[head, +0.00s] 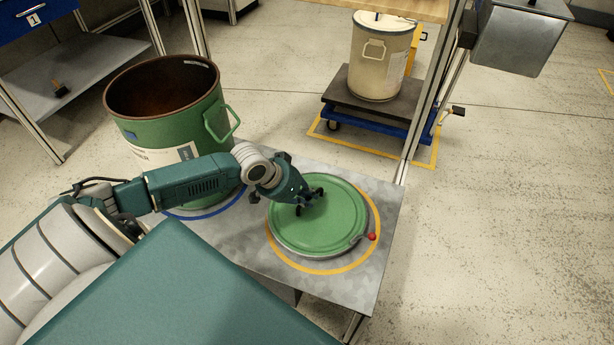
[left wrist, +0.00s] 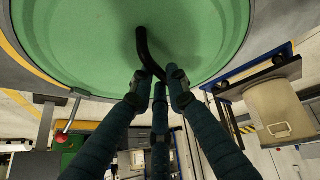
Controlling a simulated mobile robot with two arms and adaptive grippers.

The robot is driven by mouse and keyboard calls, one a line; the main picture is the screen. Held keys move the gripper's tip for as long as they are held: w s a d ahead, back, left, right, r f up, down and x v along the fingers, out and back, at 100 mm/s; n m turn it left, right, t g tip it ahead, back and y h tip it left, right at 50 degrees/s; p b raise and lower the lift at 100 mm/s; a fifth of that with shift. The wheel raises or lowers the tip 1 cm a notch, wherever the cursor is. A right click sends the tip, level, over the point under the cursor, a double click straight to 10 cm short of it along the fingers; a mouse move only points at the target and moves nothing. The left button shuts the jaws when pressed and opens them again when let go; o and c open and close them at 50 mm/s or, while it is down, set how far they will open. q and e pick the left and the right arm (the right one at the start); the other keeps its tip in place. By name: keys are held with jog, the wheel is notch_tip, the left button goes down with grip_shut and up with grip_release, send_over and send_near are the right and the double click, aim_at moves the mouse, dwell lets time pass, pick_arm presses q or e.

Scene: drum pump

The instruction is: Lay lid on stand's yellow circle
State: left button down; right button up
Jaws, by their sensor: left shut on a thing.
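The green lid (head: 318,213) is over the stand's yellow circle (head: 328,271) in the head view. The yellow shows along the right and bottom of the lid, while the lid covers its upper left. I cannot tell whether the lid touches the stand's grey top (head: 383,195) or is slightly above it. My left gripper (head: 310,198) is shut on the lid's black handle, left of and above the lid's centre. A red knob (head: 372,237) is at the lid's right rim.
An open green drum (head: 150,129) stands at the left on a blue circle (head: 205,212), beside the lid. A cream drum (head: 380,65) is on a blue trolley (head: 390,125) behind. The floor on the right is clear.

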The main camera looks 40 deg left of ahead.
pick_arm(q)
jog(key=c, duration=1.7)
grip_release()
jog(key=shift+s+a+r, duration=0.2)
jog(key=shift+s+r, duration=0.05)
jog(key=shift+r, duration=0.2)
jog(key=p+v, duration=0.1)
jog(key=v, duration=0.2)
jog(key=shift+r+p, duration=0.1)
jog(key=shift+p, duration=0.25)
jog(key=p+v, duration=0.2)
jog(key=v, duration=0.6)
jog(key=shift+p, duration=0.35)
pick_arm(e)
jog(key=s+x, duration=0.1)
jog(key=x, duration=0.8)
jog(key=shift+s+f+g, duration=0.2)
jog(key=shift+f+g, duration=0.1)
jog(key=shift+s+a, duration=0.1)
jog(key=shift+a, duration=0.05)
